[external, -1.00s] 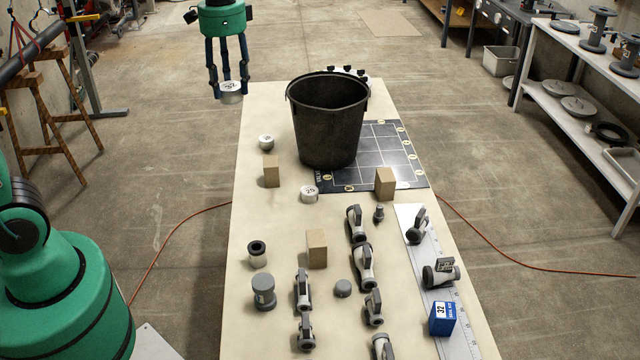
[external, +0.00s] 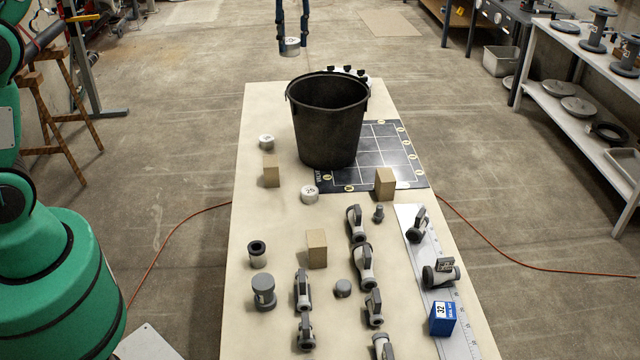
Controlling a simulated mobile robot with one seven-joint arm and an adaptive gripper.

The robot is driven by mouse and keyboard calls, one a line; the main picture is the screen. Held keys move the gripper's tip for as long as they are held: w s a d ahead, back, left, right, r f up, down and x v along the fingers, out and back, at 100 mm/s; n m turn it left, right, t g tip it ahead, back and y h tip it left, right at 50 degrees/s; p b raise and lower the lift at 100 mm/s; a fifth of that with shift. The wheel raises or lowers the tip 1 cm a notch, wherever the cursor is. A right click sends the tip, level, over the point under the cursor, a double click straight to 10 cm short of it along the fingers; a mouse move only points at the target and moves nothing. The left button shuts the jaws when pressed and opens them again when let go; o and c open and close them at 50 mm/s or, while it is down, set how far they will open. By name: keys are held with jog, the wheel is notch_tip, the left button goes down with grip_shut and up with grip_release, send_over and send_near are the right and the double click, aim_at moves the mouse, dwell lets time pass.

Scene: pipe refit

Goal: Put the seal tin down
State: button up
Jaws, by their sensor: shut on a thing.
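The seal tin (external: 291,46) is a small round tin with a white top and grey side. My gripper (external: 292,42) is shut on it, at the top of the external view. It holds the tin in the air, above and behind the black bucket's rim in the picture. Only the fingers show; the upper part of the gripper is cut off by the frame's top edge. Two similar white-topped tins stand on the table, one at the left edge (external: 266,142) and one near the middle (external: 309,194).
A tall black bucket (external: 328,125) stands at the table's far end, partly over a dark gridded mat (external: 390,150). Cardboard-coloured blocks (external: 271,172), several grey valves (external: 364,266) and a blue box (external: 442,319) stand nearer. The table's left strip (external: 250,215) is mostly clear.

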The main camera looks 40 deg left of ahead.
jog(key=w+a+f+n+p, duration=0.25)
jog(key=w+p, duration=0.45)
jog(key=w, duration=0.9)
jog(key=w+a+f+n+p, duration=0.3)
jog(key=w+a+f+p, duration=0.3)
jog(key=w+f, duration=0.4)
jog(key=shift+w+f, duration=0.25)
jog(key=shift+f, duration=0.35)
notch_tip(320, 180, down, 11)
jog(key=b, duration=0.3)
dwell(0.3)
jog(key=o, duration=1.2)
